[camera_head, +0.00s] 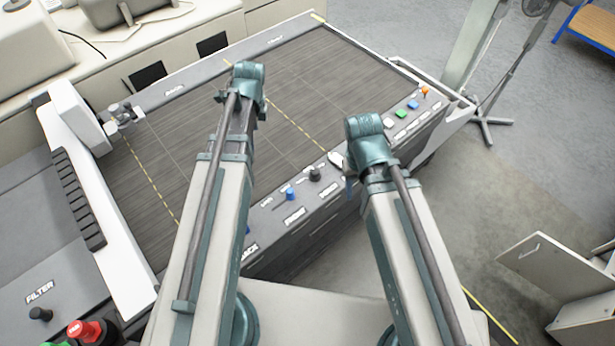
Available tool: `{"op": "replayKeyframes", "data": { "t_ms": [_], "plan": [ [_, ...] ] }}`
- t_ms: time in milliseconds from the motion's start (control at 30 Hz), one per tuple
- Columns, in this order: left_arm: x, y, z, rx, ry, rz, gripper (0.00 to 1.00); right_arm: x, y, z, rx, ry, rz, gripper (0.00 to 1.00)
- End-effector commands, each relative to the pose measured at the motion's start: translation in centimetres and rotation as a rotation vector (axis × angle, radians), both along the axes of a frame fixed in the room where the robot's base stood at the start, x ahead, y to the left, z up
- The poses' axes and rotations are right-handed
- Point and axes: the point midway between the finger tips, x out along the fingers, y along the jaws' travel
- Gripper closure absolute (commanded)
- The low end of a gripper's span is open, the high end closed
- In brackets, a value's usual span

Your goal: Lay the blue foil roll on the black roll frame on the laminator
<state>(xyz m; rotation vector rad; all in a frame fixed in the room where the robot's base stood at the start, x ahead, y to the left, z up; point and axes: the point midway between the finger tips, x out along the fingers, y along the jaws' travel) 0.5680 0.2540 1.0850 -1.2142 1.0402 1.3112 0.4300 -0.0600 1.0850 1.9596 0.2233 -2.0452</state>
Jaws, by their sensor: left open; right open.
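I cannot make out a blue foil roll in the head view. I also cannot identify the laminator or its black roll frame with certainty. My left gripper (240,97) is over the dark ribbed bed of a flat machine, left of its middle. It is open, with nothing visible in it; its arm hides part of the bed. My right gripper (347,172) is open over the machine's front control edge, with nothing visible in it. Both grippers are seen mostly from behind, so their fingertips are largely hidden.
The flat machine's bed (330,85) is bare. Its left side has a white gantry (105,220); its front edge has knobs and coloured buttons (401,113). Grey machines (130,12) stand at the back left. A stand (490,120) and open cabinet (545,262) are right; floor between is clear.

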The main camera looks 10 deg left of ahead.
Motion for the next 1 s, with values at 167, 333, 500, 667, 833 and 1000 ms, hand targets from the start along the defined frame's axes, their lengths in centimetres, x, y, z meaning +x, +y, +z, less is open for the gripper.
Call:
{"op": "replayKeyframes", "data": {
  "t_ms": [167, 333, 500, 667, 833, 1000],
  "plan": [
    [-4.1, -7.9, 0.0, -0.021, -0.024, 0.347, 0.08, 0.0, 0.0, 0.0, 0.0, 0.0, 0.0, 0.5],
    [-8.2, -13.6, 0.0, -0.027, -0.044, 0.679, 0.08, 0.0, 0.0, 0.0, 0.0, 0.0, 0.0, 0.5],
    [-11.6, -17.3, 0.0, -0.023, -0.063, 0.943, 0.08, 0.0, 0.0, 0.0, 0.0, 0.0, 0.0, 0.5],
    [-13.4, -19.0, 0.0, -0.018, -0.075, 1.087, 0.08, 0.0, 0.0, 0.0, 0.0, 0.0, 0.0, 0.5],
    [-13.8, -19.4, 0.0, -0.016, -0.079, 1.138, 0.08, 0.0, 0.0, 0.0, 0.0, 0.0, 0.0, 0.5],
    [-13.8, -19.4, 0.0, -0.016, -0.079, 1.139, 0.03, 0.0, 0.0, 0.0, 0.0, 0.0, 0.0, 0.5]
  ]
}}
